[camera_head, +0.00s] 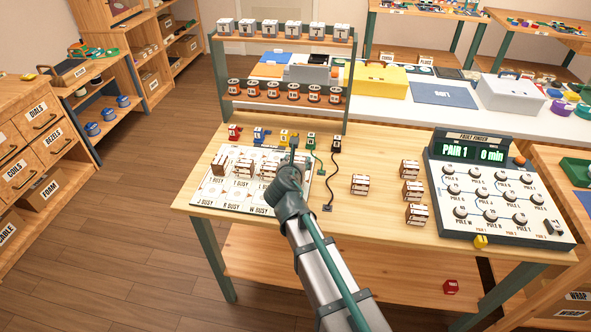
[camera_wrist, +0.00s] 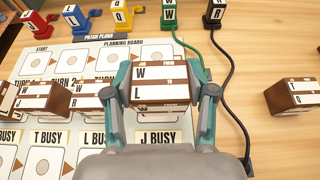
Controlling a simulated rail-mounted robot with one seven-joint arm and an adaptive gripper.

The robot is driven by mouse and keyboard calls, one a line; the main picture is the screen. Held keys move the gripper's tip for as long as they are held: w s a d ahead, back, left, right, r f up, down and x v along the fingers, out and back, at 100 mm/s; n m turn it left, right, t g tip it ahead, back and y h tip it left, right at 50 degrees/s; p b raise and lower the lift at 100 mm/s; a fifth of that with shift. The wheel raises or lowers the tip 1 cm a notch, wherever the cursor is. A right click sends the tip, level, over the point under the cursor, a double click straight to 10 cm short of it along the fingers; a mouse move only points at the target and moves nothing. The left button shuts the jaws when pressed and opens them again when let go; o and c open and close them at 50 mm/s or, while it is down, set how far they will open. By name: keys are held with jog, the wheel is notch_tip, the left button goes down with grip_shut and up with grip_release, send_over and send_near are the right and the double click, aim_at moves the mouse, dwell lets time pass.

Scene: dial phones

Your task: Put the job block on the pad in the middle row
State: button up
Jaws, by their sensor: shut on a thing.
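My gripper (camera_wrist: 166,82) is shut on a brown job block (camera_wrist: 160,88) with white label strips reading FROM W, TO L. Its jaws grip the block from both sides over the right part of the planning board (camera_wrist: 60,50). I cannot tell whether the block touches the board. In the head view my gripper (camera_head: 290,166) covers the board's right end and hides most of the held block. White pads with circles show, but those under the held block are hidden.
Red, blue, yellow, green and black patch plugs (camera_head: 258,135) stand behind the board; green and black cords run close by on the right. Several loose blocks (camera_head: 360,184) and the fault finder (camera_head: 500,190) are farther right. A two-tier rack (camera_head: 285,98) stands behind.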

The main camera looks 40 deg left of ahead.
jog(key=shift+w+a+f, duration=0.15)
jog(key=shift+a+f, duration=0.1)
jog(key=shift+f, duration=0.1)
jog(key=shift+w+a+f, duration=0.1)
jog(key=shift+a+f, duration=0.05)
jog(key=shift+f, duration=0.8)
jog(key=shift+w+a+f, duration=0.1)
jog(key=shift+f, duration=0.85)
jog(key=o, duration=1.2)
jog(key=shift+f, duration=0.1)
jog(key=shift+s+d+r, duration=0.15)
jog(key=shift+s+r, duration=0.05)
jog(key=shift+s, duration=0.05)
jog(key=b+v, duration=0.1)
jog(key=v, duration=0.9)
jog(key=shift+s+d+r, duration=0.1)
jog(key=shift+s+d, duration=0.15)
jog(key=shift+s+d+r, duration=0.15)
jog(key=shift+s+r, duration=0.05)
jog(key=shift+s, duration=0.2)
